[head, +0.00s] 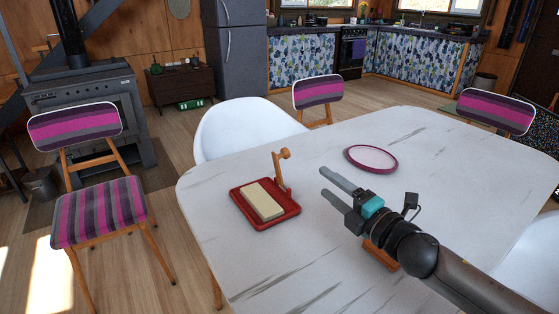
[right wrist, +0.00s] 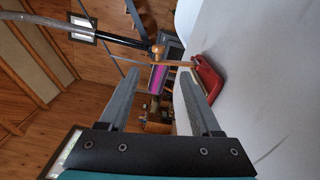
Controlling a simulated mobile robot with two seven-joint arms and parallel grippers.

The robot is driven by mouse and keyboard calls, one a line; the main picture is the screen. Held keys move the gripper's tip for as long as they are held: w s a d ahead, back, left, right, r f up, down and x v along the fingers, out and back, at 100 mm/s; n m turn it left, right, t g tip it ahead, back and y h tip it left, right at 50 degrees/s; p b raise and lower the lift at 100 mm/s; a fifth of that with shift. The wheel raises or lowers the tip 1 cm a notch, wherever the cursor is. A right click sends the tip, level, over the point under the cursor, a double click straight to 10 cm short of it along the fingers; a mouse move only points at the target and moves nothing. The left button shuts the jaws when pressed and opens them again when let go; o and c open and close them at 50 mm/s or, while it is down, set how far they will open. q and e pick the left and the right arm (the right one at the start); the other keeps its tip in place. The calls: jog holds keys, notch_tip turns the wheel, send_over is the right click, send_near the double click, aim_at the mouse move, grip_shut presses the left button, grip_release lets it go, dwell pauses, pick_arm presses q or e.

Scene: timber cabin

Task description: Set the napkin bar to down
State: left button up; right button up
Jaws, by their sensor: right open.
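The red napkin tray (head: 282,217) sits on the white marbled table with a pale stack of napkins (head: 261,201) in it. The wooden napkin bar (head: 278,171) stands raised, roughly upright, at the tray's back edge, with a round knob on its upper end. The bar also shows in the right wrist view (right wrist: 177,63), beside the red tray (right wrist: 208,79). My right gripper (head: 323,182) is open and empty, to the right of the bar and apart from it. Its fingers (right wrist: 161,74) point toward the bar and tray. My left gripper is not in view.
A plate with a purple rim (head: 371,159) lies farther back on the table (head: 340,135). An orange-brown wooden piece (head: 381,254) is partly hidden under my right arm. White chairs (head: 238,122) and striped chairs (head: 98,212) stand around the table. The tabletop between gripper and tray is clear.

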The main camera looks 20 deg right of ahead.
jog(key=b, duration=0.2)
send_near(289, 156)
jog(key=shift+w, duration=1.3)
jog(key=w, duration=0.4)
jog(key=shift+a+b, duration=0.3)
jog(key=shift+a, duration=0.05)
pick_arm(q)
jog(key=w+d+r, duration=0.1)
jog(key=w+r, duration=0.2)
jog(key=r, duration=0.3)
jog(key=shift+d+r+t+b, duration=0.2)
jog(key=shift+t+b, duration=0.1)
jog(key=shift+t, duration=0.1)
pick_arm(e)
jog(key=shift+w+a, duration=0.15)
jog(key=shift+w, duration=0.65)
jog(key=shift+w+a, duration=0.1)
jog(key=shift+w, duration=0.65)
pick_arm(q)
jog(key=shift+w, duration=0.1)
pick_arm(e)
jog(key=shift+c, duration=0.3)
grip_shut()
